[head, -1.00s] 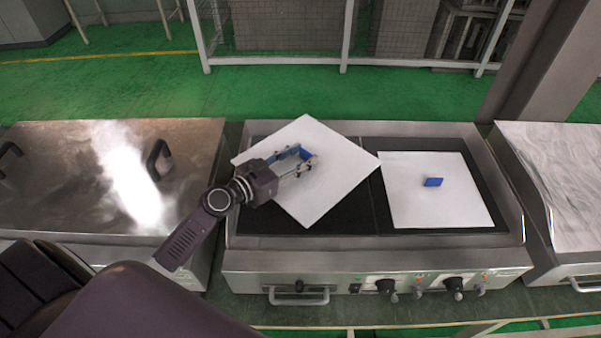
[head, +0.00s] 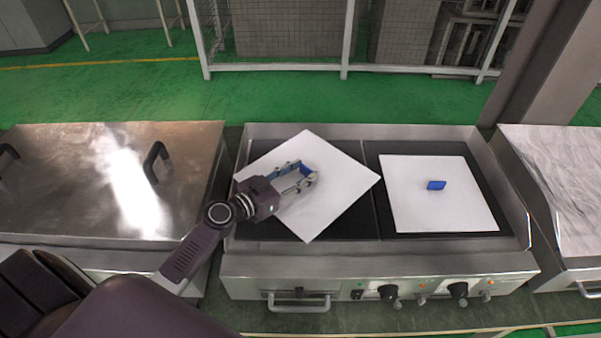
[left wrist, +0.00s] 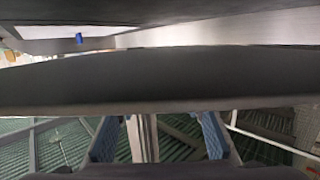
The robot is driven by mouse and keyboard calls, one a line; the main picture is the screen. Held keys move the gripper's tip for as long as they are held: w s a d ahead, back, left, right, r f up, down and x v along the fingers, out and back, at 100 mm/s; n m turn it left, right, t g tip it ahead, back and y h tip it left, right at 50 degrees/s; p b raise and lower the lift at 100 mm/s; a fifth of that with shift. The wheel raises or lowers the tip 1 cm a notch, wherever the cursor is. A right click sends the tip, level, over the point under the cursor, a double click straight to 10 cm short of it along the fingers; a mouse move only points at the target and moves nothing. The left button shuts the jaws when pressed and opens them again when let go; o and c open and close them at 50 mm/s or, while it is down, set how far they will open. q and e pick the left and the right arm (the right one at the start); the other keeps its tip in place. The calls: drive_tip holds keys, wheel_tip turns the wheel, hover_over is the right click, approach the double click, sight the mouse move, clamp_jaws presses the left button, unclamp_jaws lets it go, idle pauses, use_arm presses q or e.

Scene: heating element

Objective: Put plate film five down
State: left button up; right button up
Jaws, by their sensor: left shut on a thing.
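A white square plate film (head: 338,186) with a blue tab lies turned like a diamond over the left black heating surface in the head view. My left gripper (head: 305,173) is shut on its blue tab, which the fingers mostly hide. The plate looks level; I cannot tell whether it touches the surface. In the left wrist view, the blue-padded fingers of the left gripper (left wrist: 160,137) show below a wide dark band. A second white plate film (head: 440,212) with a blue tab (head: 436,185) lies squarely on the right black surface. My right gripper is not in view.
The steel heating unit (head: 380,262) has raised rims and front knobs. A steel lid with handles (head: 75,180) stands at the left, another steel unit (head: 565,190) at the right. A post (head: 540,65) rises at the back right.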

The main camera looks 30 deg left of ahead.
use_arm(q)
drive_tip(key=shift+f, duration=0.15)
drive_tip(key=o, duration=1.2)
drive_tip(key=shift+c, duration=0.2)
drive_tip(key=shift+r+p, duration=0.4)
drive_tip(key=shift+p, duration=0.05)
drive_tip(key=shift+s+a, duration=0.1)
drive_tip(key=shift+s, duration=0.2)
drive_tip(key=b+v, duration=0.4)
drive_tip(key=v, duration=0.6)
drive_tip(key=shift+f, duration=0.15)
drive_tip(key=shift+v, duration=0.75)
